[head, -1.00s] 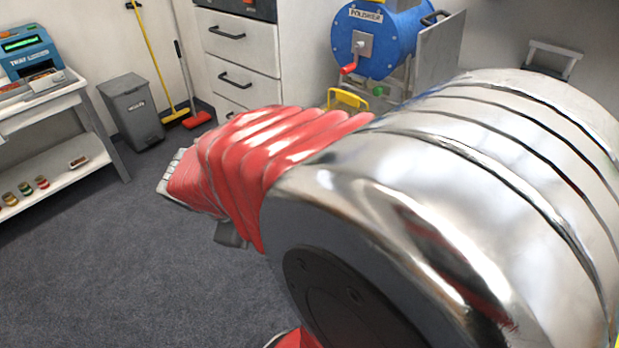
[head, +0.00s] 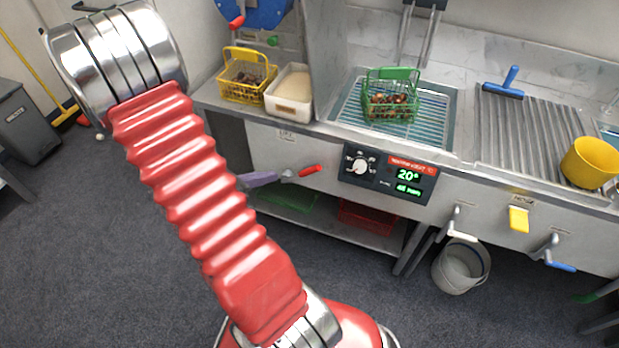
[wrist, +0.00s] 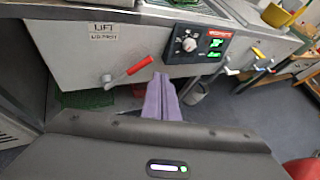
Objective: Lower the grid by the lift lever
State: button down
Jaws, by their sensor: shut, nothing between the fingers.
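The lift lever (head: 308,170) has a red handle and a metal pivot on the front panel of the steel bench. In the wrist view the red handle (wrist: 139,66) slants up to the right from its pivot, below a LIFT label (wrist: 104,30). My gripper (head: 272,177) has purple fingers and is shut and empty, just left of the lever in the head view. In the wrist view my gripper (wrist: 160,78) points at the panel just right of and below the handle's end; contact cannot be told. The grid (head: 350,110) of bars lies in the basin, under a green basket (head: 398,74) holding chestnuts.
A yellow basket (head: 240,76) and a cream tub (head: 290,92) stand left of the basin. A control panel (head: 388,175) reading 20° is right of the lever. Other levers with yellow (head: 518,219) and blue (head: 560,266) handles and a bucket (head: 461,264) are farther right. A shelf is below.

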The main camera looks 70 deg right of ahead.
aim_at(302, 172)
jog(key=s+d+f+n+h, duration=0.1)
jog(key=s+d+f+n, duration=0.2)
jog(key=f, duration=0.5)
jog(key=s+d+f+n+t, duration=0.1)
jog(key=s+d+f+n, duration=0.2)
jog(key=f+n, duration=0.3)
notch_tip(302, 172, down, 2)
jog(key=shift+h, duration=0.4)
jog(key=shift+s+d, duration=0.1)
jog(key=shift+d, duration=0.05)
jog(key=s+d, duration=0.1)
jog(key=d, duration=0.8)
jog(key=shift+s+f, duration=0.3)
jog(key=shift+f, duration=0.1)
